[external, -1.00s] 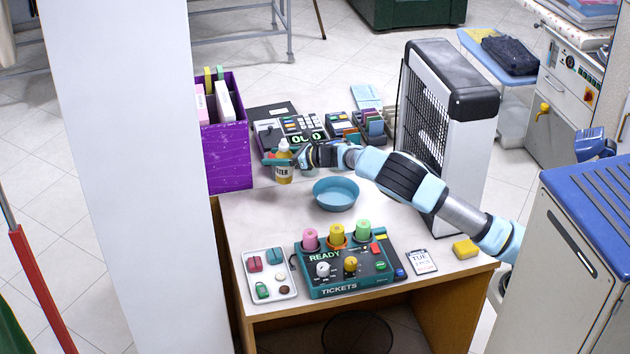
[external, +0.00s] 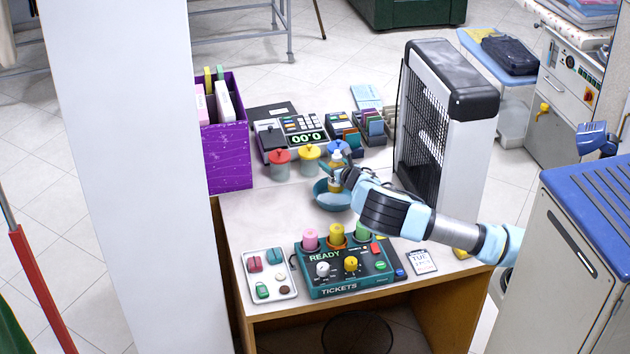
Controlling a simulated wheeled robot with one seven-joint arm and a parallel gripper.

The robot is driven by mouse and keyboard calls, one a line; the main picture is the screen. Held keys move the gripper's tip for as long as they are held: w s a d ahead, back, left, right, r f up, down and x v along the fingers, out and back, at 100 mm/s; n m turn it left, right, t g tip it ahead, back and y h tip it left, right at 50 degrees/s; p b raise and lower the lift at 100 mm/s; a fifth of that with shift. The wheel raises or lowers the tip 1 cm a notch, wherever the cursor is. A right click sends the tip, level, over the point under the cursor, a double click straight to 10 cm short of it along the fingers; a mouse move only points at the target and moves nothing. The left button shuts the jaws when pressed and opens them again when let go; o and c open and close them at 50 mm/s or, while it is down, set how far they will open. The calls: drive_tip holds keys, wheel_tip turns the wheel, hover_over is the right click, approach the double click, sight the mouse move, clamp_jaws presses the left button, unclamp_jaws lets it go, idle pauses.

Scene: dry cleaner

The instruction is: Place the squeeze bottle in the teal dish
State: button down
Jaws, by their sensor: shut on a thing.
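My gripper and forearm hide part of the bottle and the dish's right side.
Red-lidded (external: 280,165), yellow-lidded (external: 309,160) and blue-lidded (external: 338,149) jars stand behind the dish. A tickets console (external: 345,268) and a small tray (external: 269,275) are in front. A tall heater-like unit (external: 448,140) stands right, a purple box (external: 226,155) left. Counter left of the dish is clear.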

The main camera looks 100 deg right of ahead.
drive_tip(key=shift+f, duration=1.75)
drive_tip(key=shift+f, duration=0.1)
drive_tip(key=shift+f, duration=0.15)
drive_tip(key=shift+c, duration=0.5)
unclamp_jaws()
